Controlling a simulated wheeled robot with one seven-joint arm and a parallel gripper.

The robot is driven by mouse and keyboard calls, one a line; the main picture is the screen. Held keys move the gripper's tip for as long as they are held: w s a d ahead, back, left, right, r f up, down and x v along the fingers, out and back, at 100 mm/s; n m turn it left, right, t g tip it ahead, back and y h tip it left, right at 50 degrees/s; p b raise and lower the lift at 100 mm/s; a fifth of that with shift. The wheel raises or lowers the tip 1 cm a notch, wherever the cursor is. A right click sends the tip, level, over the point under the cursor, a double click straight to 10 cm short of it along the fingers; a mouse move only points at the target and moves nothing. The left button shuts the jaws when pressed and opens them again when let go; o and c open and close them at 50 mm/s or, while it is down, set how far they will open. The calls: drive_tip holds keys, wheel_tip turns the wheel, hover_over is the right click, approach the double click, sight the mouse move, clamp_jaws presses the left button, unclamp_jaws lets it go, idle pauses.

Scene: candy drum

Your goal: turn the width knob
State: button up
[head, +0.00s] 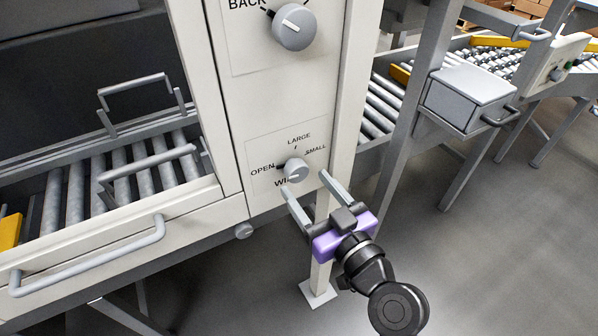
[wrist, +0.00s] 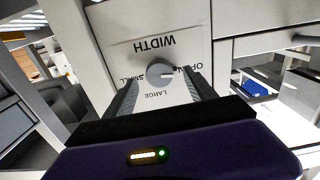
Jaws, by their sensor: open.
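The width knob (head: 296,169) is a small round grey knob on a white label with OPEN at left, LARGE above and SMALL at right. The wrist view shows the knob (wrist: 157,73) with the lettering upside down; its pale mark points sideways, toward the OPEN side. My gripper (head: 303,182) is open just in front of and below the knob in the head view. In the wrist view my gripper (wrist: 161,84) has a finger on each side of the knob, with visible gaps. Whether the fingertips reach past the knob's face is unclear.
A larger grey knob (head: 293,27) labelled BACK sits higher on the same panel. A roller conveyor (head: 100,185) with grey handles lies at left. A grey box (head: 468,97) on a frame stands at right. The floor at lower right is clear.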

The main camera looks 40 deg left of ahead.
sight(300, 176)
drive_tip(key=shift+x, duration=2.35)
drive_tip(key=c, duration=1.4)
